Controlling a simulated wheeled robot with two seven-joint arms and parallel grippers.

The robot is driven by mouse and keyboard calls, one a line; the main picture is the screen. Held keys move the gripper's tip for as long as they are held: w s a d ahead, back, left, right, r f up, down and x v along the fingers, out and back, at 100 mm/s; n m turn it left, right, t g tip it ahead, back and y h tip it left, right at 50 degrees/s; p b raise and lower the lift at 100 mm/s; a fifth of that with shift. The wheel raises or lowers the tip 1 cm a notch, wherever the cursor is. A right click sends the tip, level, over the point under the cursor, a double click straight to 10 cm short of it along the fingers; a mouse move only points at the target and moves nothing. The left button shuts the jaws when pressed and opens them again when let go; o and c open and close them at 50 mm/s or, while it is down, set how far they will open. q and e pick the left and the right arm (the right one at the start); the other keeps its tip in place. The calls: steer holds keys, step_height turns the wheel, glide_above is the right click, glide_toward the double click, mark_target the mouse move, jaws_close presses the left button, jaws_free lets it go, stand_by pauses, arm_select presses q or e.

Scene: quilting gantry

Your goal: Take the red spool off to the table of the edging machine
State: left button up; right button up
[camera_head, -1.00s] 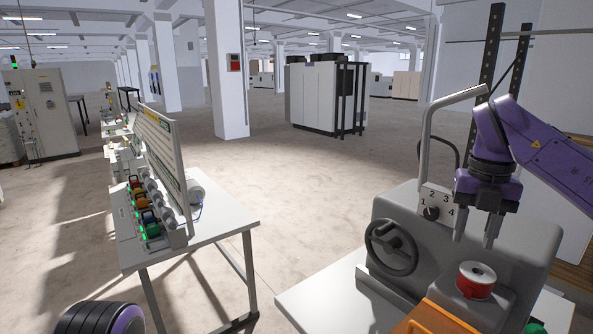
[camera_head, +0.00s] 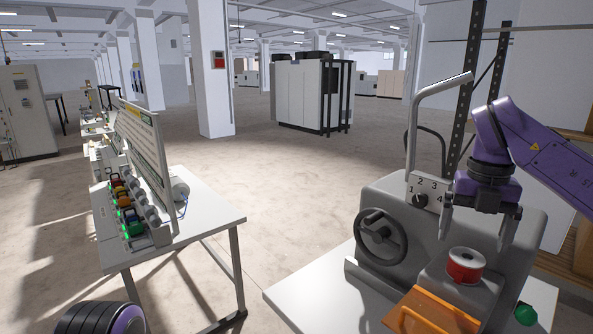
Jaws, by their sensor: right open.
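The red spool (camera_head: 465,266), with a pale top, sits upright on a grey block of the machine (camera_head: 433,221) at the right. My right gripper (camera_head: 473,239) is above the spool with its fingers pointing down. Its two fingers are wide apart, one to each side of the spool in the picture, and nothing is between them. I cannot tell which table belongs to the edging machine.
The machine's white table (camera_head: 312,293) also holds an orange plate (camera_head: 436,318) and a green knob (camera_head: 525,314). A handwheel (camera_head: 381,238) and a bent grey bar (camera_head: 416,130) stand near the gripper. Open floor lies between.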

mark_target(466, 259)
step_height(466, 259, down, 6)
steer(key=b, duration=0.5)
steer(key=shift+f, duration=0.15)
arm_select(q)
step_height(466, 259, down, 6)
steer(key=shift+r, duration=0.15)
arm_select(e)
steer(key=shift+d, duration=0.1)
steer(key=c, duration=1.6)
arm_select(q)
steer(key=shift+r+p, duration=2.7)
steer(key=shift+p, duration=0.1)
arm_select(e)
steer(key=shift+o, duration=0.2)
steer(key=shift+r, duration=3.1)
